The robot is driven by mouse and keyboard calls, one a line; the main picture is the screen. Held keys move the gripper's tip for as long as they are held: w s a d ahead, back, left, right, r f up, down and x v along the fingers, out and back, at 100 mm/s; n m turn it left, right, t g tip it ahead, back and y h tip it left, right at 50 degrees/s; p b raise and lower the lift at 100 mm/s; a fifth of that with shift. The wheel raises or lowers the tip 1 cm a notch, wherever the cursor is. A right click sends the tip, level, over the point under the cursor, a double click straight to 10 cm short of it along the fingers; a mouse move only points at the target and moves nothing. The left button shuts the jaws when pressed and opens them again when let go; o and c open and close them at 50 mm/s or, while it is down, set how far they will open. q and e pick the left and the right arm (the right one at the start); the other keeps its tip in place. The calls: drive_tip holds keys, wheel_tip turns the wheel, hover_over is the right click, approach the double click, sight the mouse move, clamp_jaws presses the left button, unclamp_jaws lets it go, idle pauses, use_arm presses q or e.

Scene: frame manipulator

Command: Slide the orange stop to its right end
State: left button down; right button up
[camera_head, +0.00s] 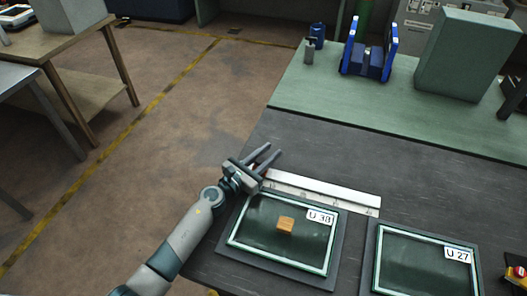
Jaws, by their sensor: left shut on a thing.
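A white rail (322,191) lies along the back of a framed panel marked U 38, running from my left gripper toward the right. My left gripper (266,156) is at the rail's left end, its two fingers pointing up and right. My right gripper is out of view.
A green mat (400,115) behind bears a blue fixture (368,62) and a grey-green box (467,52). The rail's visible length looks clear.

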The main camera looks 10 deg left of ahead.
use_arm(q)
drive_tip(key=shift+a, duration=0.1)
drive_tip(key=c, duration=1.5)
unclamp_jaws()
drive_tip(key=shift+o, duration=0.2)
drive_tip(key=b+v, duration=0.3)
drive_tip(key=v, duration=1.3)
drive_tip(key=shift+s+a+f, duration=0.1)
drive_tip(key=shift+s+f, duration=0.05)
drive_tip(key=shift+s+a, duration=0.3)
drive_tip(key=shift+s, duration=0.2)
drive_tip(key=shift+o, duration=0.3)
